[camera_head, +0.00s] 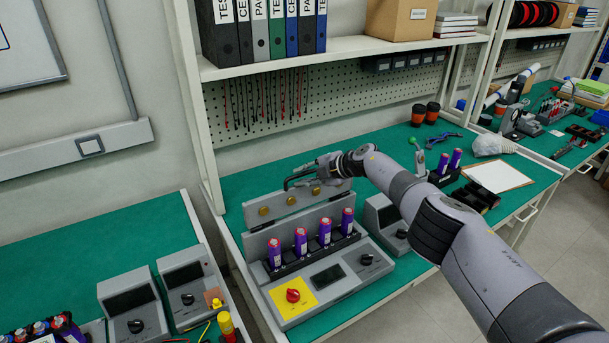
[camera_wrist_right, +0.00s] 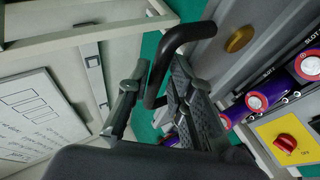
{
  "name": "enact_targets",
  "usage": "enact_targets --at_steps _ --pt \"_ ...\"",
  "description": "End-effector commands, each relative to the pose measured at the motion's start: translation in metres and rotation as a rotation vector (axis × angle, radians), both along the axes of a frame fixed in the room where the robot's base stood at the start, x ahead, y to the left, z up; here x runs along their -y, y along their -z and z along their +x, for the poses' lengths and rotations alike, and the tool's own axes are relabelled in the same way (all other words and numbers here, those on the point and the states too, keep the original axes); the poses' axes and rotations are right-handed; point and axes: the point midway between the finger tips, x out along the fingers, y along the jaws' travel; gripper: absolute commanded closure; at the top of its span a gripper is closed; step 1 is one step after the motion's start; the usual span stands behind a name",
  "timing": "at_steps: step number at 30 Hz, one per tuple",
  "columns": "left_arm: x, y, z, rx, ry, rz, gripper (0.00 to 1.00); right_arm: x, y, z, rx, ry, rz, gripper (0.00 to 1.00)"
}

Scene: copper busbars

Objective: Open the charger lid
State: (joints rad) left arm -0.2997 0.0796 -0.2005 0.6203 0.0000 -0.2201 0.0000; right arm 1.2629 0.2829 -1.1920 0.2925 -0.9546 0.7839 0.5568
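The grey charger (camera_head: 336,281) stands on the green bench with several purple batteries (camera_head: 301,243) upright in its slots. Its lid (camera_head: 290,203), with gold discs on its face, is raised behind the batteries. A black bar handle (camera_head: 297,178) is on the lid. My right gripper (camera_head: 318,173) is at this handle. Contact on both sides is hard to make out. My left gripper is out of view.
A red knob (camera_head: 293,295) on a yellow plate is at the charger's front. A smaller grey device (camera_head: 385,222) stands close at its right. A shelf with binders (camera_head: 262,30) hangs above the pegboard. A clipboard (camera_head: 497,177) lies farther right.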

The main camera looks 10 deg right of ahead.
Motion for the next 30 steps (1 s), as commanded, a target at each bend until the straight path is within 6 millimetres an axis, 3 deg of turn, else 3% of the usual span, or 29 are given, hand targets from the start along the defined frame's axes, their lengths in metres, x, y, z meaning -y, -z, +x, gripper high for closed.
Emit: enact_targets --at_steps 19,30 --pt "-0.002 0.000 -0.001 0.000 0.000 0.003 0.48 0.008 -0.004 -0.002 0.002 0.004 -0.003 0.69" --pt "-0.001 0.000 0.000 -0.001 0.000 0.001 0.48 0.026 -0.022 -0.023 0.005 0.002 -0.002 0.69"
